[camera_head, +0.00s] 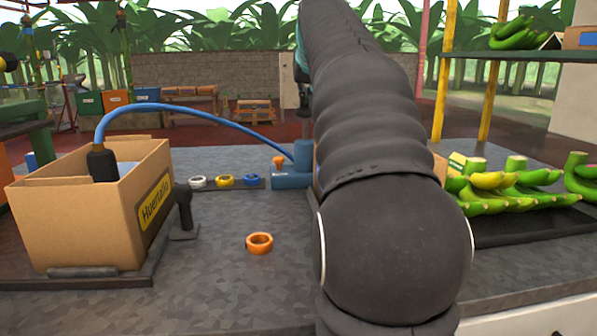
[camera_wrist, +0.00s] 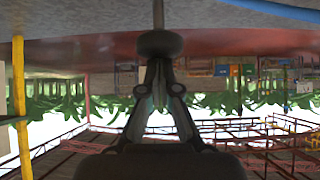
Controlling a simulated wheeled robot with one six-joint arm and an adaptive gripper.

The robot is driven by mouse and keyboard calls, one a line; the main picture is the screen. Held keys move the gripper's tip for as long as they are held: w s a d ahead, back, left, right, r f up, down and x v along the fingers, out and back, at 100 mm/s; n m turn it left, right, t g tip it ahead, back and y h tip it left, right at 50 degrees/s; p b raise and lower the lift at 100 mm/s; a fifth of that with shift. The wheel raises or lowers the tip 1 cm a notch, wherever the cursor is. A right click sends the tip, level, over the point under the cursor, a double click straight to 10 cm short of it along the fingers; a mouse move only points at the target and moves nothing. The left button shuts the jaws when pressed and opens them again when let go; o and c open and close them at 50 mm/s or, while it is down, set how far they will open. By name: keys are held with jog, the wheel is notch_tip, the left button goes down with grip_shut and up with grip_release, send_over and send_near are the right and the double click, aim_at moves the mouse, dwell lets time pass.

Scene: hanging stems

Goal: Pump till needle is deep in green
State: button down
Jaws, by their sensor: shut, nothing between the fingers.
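A blue pump body (camera_head: 292,172) stands on the grey worktop, partly hidden behind my arm. A blue hose (camera_head: 185,107) arches from it to a black nozzle (camera_head: 102,163) in a cardboard box. In the upside-down wrist view, a dark round knob (camera_wrist: 159,43) sits on a thin grey rod (camera_wrist: 158,14); it looks like the pump handle. My gripper (camera_wrist: 158,66) is shut and empty, its fingertips close to the knob's near face; I cannot tell whether they touch it. No gauge, needle or green zone can be made out.
The cardboard box (camera_head: 75,224) stands at left beside a black upright post (camera_head: 184,212). White, yellow and blue rings lie in a row; an orange ring (camera_head: 260,243) lies nearer. Green bananas (camera_head: 515,185) lie on a dark tray at right. The front worktop left of my arm is mostly clear.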

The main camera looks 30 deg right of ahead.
aim_at(307, 109)
jog(key=shift+f, duration=0.1)
jog(key=shift+f+b, duration=1.35)
jog(key=shift+f, duration=0.35)
jog(key=shift+r+p, duration=1.35)
jog(key=shift+r, duration=0.4)
